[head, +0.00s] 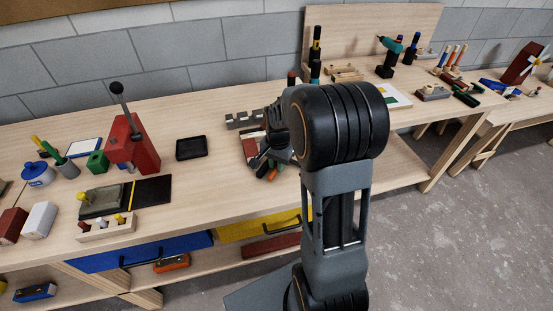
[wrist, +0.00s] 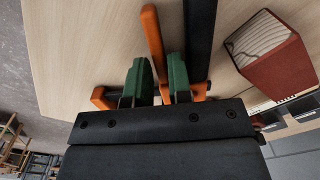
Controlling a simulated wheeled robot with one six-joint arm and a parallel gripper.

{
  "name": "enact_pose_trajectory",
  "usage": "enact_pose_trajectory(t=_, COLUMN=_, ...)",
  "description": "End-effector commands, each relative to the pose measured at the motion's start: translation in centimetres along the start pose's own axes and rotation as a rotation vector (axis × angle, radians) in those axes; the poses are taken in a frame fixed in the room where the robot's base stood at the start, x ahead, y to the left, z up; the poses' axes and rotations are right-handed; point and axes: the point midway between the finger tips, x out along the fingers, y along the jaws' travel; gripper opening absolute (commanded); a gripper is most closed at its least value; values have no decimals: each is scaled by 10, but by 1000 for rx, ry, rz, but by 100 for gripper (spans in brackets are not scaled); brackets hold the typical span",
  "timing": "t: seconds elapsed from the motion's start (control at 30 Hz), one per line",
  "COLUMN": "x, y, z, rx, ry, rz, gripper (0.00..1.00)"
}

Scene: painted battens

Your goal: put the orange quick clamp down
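The orange quick clamp (wrist: 153,35) is in the wrist view, with orange arms and a dark bar (wrist: 199,30). My gripper (wrist: 160,82) has green finger pads, one on each side of the clamp's orange handle, and is shut on it. In the head view my own arm hides most of the gripper and clamp; a small orange part of the clamp (head: 272,174) shows at the workbench's front edge. The workbench top (wrist: 80,45) lies behind the clamp. I cannot tell whether the clamp touches it.
A red-painted batten with a bare wood end (wrist: 275,58) lies right of the clamp in the wrist view. On the workbench (head: 205,195), a black tray (head: 191,148) and a red press (head: 132,146) stand to the left. Bare wood lies in front of the tray.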

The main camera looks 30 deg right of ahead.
Motion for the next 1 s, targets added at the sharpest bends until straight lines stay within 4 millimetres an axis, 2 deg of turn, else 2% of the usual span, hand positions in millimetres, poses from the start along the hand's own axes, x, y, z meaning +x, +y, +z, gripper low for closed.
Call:
enact_pose_trajectory(t=0.13, x=12, y=0, z=0, rx=0, ry=0, rz=0, gripper=19)
enact_pose_trajectory(t=0.4, x=14, y=0, z=0, rx=-1, ry=1, rz=-1, gripper=19)
enact_pose_trajectory(t=0.63, x=14, y=0, z=0, rx=-1, ry=1, rz=-1, gripper=0)
enact_pose_trajectory(t=1.0, x=13, y=-1, z=0, rx=-1, ry=3, rz=-2, gripper=0)
